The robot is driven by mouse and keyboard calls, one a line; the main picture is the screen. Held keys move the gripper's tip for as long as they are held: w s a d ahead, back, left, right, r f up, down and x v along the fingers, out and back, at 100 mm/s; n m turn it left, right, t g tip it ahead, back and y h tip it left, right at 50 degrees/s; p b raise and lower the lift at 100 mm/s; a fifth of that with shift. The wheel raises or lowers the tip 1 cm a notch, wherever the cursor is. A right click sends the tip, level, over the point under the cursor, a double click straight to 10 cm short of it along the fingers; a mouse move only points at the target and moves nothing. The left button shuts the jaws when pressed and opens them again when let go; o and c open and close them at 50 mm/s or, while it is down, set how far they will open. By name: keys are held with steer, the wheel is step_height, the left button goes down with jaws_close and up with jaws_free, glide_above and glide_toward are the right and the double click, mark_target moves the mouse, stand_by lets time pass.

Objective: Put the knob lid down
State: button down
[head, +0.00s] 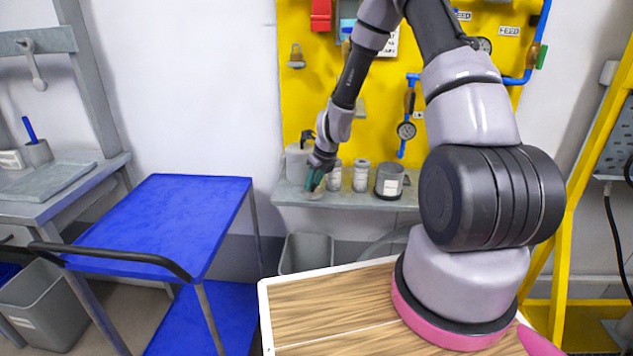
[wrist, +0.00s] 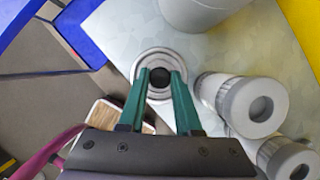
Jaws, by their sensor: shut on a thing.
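The knob lid (wrist: 147,62) is a round, pale metal disc with raised rings and a dark central knob (wrist: 160,80). My gripper (wrist: 160,84) is shut on the knob, with one green finger on each side. In the head view my gripper (head: 315,182) reaches down at the left front part of the grey shelf (head: 350,200), and the lid (head: 317,196) shows small below it. The lid looks about level. It is over the shelf surface or on it; I cannot tell whether it touches. The fingers hide its near side.
Two small canisters (head: 334,176) (head: 361,177) and a dark-rimmed pot (head: 390,181) stand right of the lid. A pale container (head: 298,162) stands behind it. The blue cart (head: 165,220) is at left. A grey bin (head: 306,252) is below the shelf.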

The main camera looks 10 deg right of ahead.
steer(key=shift+f, duration=0.15)
steer(key=c, duration=0.6)
jaws_free()
steer(key=s+d+r+n+t, duration=0.1)
steer(key=s+r+n, duration=0.3)
steer(key=r, duration=0.7)
steer(key=s+r+n, duration=0.5)
steer(key=r, duration=0.5)
steer(key=s+d+r+n+t, duration=0.1)
steer(key=s+r+n, duration=0.3)
steer(key=r, duration=0.7)
steer(key=s+d+r+n, duration=0.1)
steer(key=s+r+n, duration=0.3)
steer(key=s+n, duration=0.2)
steer(key=s+d+r+n+t, duration=0.1)
steer(key=s+r+n, duration=0.4)
steer(key=s, duration=0.5)
steer(key=d+n, duration=0.1)
steer(key=n, duration=0.1)
steer(key=shift+s+d+r+n, duration=0.15)
steer(key=shift+s+r+n, duration=0.15)
steer(key=shift+s, duration=0.1)
